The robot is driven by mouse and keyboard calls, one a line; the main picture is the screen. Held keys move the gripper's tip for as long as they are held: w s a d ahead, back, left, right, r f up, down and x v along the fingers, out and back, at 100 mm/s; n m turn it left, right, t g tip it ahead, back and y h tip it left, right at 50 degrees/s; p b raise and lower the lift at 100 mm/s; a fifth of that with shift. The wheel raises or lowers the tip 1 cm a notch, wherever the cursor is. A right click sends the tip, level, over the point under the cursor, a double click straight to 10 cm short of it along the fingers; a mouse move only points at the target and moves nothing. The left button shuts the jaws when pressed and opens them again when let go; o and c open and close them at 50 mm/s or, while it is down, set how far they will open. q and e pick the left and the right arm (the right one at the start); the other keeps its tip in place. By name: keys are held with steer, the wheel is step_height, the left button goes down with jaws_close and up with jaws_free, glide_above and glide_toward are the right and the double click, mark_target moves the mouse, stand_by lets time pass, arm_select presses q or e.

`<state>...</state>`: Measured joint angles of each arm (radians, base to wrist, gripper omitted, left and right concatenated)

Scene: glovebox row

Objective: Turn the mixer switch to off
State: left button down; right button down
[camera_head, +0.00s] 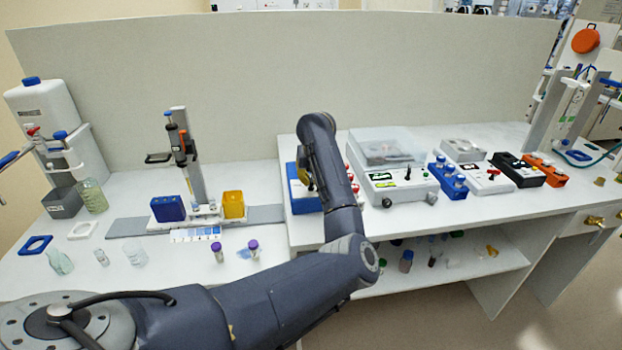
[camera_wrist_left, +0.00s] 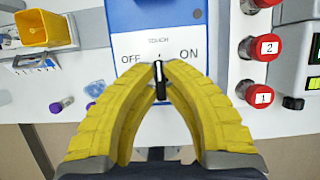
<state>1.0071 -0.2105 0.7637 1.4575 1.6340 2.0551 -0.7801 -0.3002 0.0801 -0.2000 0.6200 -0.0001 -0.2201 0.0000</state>
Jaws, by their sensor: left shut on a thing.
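The mixer (camera_head: 304,206) is a blue and white box behind my left arm in the head view, which hides much of it. In the left wrist view the mixer's white front panel (camera_wrist_left: 128,46) reads OFF on the left, TOUCH at the top middle and ON on the right. The black mixer switch (camera_wrist_left: 161,88) has a white pointer line, which stands about upright, toward the middle mark between OFF and ON. My left gripper (camera_wrist_left: 159,68) has yellow fingers closed on the switch, one on each side. It also shows partly in the head view (camera_head: 305,180). My right gripper is not in view.
Red numbered knobs (camera_wrist_left: 260,47) stand close to the right of the mixer. A white balance-like device (camera_head: 396,180) is beyond them. A yellow container (camera_head: 233,204) and purple-capped vials (camera_head: 253,248) are to the left on the lower bench.

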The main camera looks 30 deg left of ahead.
arm_select(q)
steer(key=n+g, duration=0.1)
steer(key=n, duration=0.1)
steer(key=n+y, duration=0.1)
steer(key=n, duration=0.2)
steer(key=shift+g, duration=0.4)
stand_by(0.3)
steer(key=c, duration=1.5)
jaws_free()
steer(key=v, duration=1.2)
steer(key=shift+f, duration=0.1)
